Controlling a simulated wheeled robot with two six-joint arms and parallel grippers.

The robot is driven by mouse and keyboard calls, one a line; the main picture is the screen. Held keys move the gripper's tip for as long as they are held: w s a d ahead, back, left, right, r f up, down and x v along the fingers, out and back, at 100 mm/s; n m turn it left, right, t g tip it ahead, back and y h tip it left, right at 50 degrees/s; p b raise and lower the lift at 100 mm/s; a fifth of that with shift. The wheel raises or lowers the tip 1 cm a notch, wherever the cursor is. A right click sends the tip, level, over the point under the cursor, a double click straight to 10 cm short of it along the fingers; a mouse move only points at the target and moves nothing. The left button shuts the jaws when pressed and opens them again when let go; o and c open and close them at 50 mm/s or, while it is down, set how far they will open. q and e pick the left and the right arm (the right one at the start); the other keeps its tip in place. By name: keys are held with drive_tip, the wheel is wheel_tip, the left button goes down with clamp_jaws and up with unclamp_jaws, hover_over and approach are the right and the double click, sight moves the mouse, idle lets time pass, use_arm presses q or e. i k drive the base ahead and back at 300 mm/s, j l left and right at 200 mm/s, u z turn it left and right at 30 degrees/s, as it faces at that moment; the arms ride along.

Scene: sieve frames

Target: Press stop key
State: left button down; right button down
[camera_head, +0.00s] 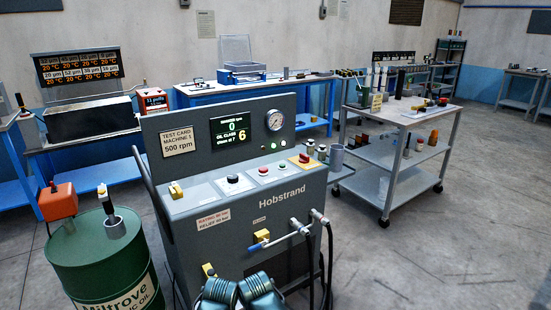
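The Hobstrand test machine (281,217) stands in front of me with a sloped key deck. A red round key (263,170), apparently the stop key, sits on a pale plate in the middle of the deck. A pale key with a green tint (282,166) is just right of it, and a black knob (233,179) is to its left. Their small labels are unreadable. The display (230,131) reads 0 rpm and oil class 6. My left gripper (219,291) and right gripper (257,286) appear side by side at the bottom edge, below and apart from the deck. Their fingers cannot be made out.
A red-and-yellow switch (303,160) is at the deck's right and a yellow lever (176,190) at its left. A blue-handled valve (260,245) and hoses project from the front. A green drum (105,260) stands left, and a grey cart (405,118) stands right.

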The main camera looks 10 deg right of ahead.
sight(262, 170)
drive_tip(key=i+z, duration=0.15)
drive_tip(key=i, duration=0.3)
drive_tip(key=i+j+z, duration=0.1)
drive_tip(key=i, duration=0.3)
drive_tip(key=i+j+z, duration=0.15)
drive_tip(key=i, duration=0.25)
